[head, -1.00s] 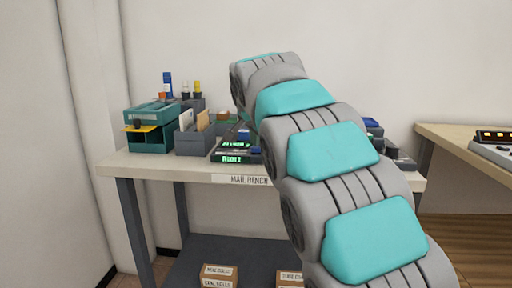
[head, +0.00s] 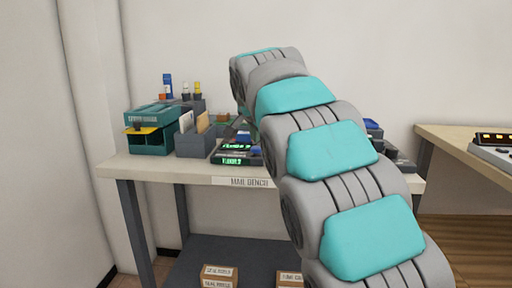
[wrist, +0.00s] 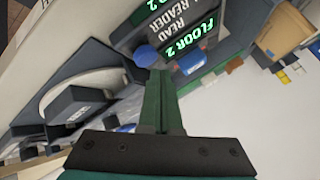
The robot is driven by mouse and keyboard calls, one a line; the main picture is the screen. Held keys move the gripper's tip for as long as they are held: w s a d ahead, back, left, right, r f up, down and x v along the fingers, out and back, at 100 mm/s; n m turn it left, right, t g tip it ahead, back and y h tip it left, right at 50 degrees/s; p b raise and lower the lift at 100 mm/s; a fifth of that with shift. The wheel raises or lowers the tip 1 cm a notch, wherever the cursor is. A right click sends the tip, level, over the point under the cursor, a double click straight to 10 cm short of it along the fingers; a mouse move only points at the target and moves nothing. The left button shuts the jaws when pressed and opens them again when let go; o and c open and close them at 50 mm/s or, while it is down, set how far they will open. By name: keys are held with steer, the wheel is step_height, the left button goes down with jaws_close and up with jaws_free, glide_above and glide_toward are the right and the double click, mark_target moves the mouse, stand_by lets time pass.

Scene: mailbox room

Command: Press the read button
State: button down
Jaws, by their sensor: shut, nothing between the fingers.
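The dark reader (wrist: 172,30) shows in the wrist view with a green "FLOOR 2" display (wrist: 190,40) and a "READ" label. A round blue button (wrist: 145,56) sits beside that label. My gripper (wrist: 158,76) is shut and empty, with its fingertips right at the button's edge. I cannot tell whether they touch it. In the head view the reader (head: 236,158) stands at the front of the mail bench (head: 150,168). My arm hides part of the bench, and my fingertips are hard to make out there.
Left of the reader stand a grey holder with envelopes (head: 194,143) and a teal tray box (head: 151,138). Bottles (head: 185,91) stand behind them. A wooden table (head: 462,140) with a device is at the right. Boxes (head: 220,273) lie on the lower shelf.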

mark_target(256, 149)
steer(key=shift+r, duration=0.1)
steer(key=shift+r+p, duration=1.55)
steer(key=shift+r, duration=0.9)
steer(key=shift+d+f, duration=0.1)
steer(key=s+d+f+g, duration=0.1)
steer(key=s+d+f, duration=0.1)
steer(key=d, duration=0.1)
steer(key=s+d+f+n, duration=0.1)
steer(key=s+d+f, duration=0.1)
steer(key=s+d, duration=0.1)
steer(key=s+d+f+g+h, duration=0.1)
steer(key=s+d+f, duration=0.2)
steer(key=d, duration=0.1)
steer(key=shift+s+g, duration=0.2)
steer(key=shift+g, duration=0.1)
steer(key=s+d+f+n+g, duration=0.2)
steer(key=s+f, duration=0.6)
steer(key=s, duration=0.6)
steer(key=s+d+f+n+g, duration=0.2)
steer(key=s+d+f, duration=0.3)
steer(key=s, duration=0.9)
steer(key=s+d+f+n+g, duration=0.3)
steer(key=s+f+g, duration=0.1)
steer(key=s+f, duration=0.7)
steer(key=s, duration=0.3)
steer(key=shift+s+d+f, duration=0.15)
steer(key=shift+d+f, duration=0.1)
